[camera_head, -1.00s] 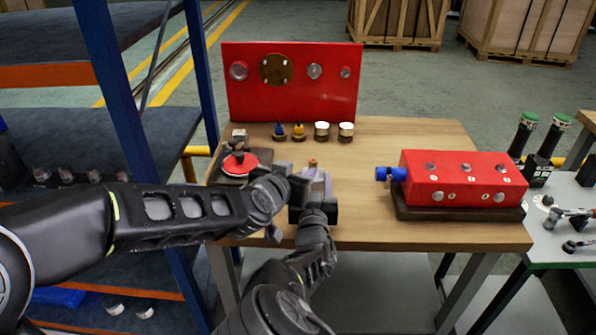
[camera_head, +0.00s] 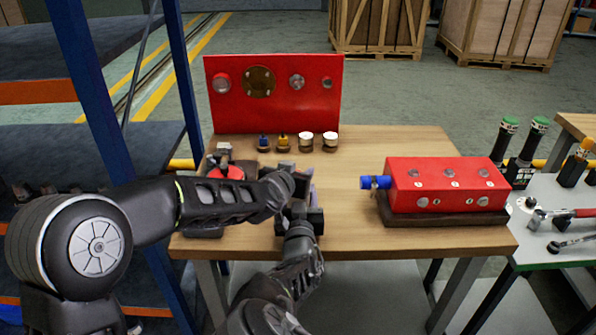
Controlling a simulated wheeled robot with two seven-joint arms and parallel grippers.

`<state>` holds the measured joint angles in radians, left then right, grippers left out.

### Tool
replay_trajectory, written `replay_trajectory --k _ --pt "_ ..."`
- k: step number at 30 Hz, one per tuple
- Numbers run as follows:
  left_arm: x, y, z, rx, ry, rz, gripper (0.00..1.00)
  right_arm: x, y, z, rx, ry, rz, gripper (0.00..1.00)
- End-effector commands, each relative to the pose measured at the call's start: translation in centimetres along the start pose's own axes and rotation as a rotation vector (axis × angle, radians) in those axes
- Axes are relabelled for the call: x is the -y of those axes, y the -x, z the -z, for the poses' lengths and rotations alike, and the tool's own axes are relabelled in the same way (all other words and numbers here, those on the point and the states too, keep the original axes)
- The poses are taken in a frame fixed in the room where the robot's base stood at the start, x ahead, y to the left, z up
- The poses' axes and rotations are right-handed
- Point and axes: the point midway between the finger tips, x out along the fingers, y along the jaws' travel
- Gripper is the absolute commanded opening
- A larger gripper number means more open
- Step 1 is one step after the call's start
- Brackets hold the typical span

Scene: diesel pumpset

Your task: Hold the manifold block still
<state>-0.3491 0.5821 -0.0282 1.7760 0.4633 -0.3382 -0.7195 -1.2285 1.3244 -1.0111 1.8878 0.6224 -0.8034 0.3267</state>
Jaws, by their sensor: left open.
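The manifold block (camera_head: 447,186) is a red block with several round silver ports. It lies on a dark base at the right side of the wooden table, with a blue fitting (camera_head: 375,182) at its left end. My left gripper (camera_head: 290,176) is open over the middle-left of the table, clearly left of the block and apart from it. My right gripper (camera_head: 299,217) is just in front of the left one, also away from the block. Whether its jaws are shut is unclear. A greyish-purple object (camera_head: 312,192) shows partly between the two grippers, mostly hidden.
A red upright panel (camera_head: 274,108) stands at the table's back, with several small blue, yellow and white-topped parts before it. A red disc (camera_head: 228,172) sits at left, partly behind my arm. A blue shelf post (camera_head: 88,95) stands left. The table between grippers and block is clear.

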Motion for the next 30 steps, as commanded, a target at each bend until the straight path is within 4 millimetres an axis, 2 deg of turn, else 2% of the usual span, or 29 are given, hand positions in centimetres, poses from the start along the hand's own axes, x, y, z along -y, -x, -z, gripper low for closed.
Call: replay_trajectory --k 9,24,30 --pt "0.02 -0.25 0.03 -0.001 0.0 0.0 0.43 0.0 0.0 0.0 0.0 0.0 0.0 0.0" --pt "0.02 -0.22 0.03 0.0 0.0 0.0 0.02 0.0 0.0 -0.01 0.0 0.0 0.0 0.0" --pt "0.02 -0.22 0.03 -0.001 0.0 0.0 0.0 0.0 0.0 -0.01 0.0 0.0 0.0 0.0"
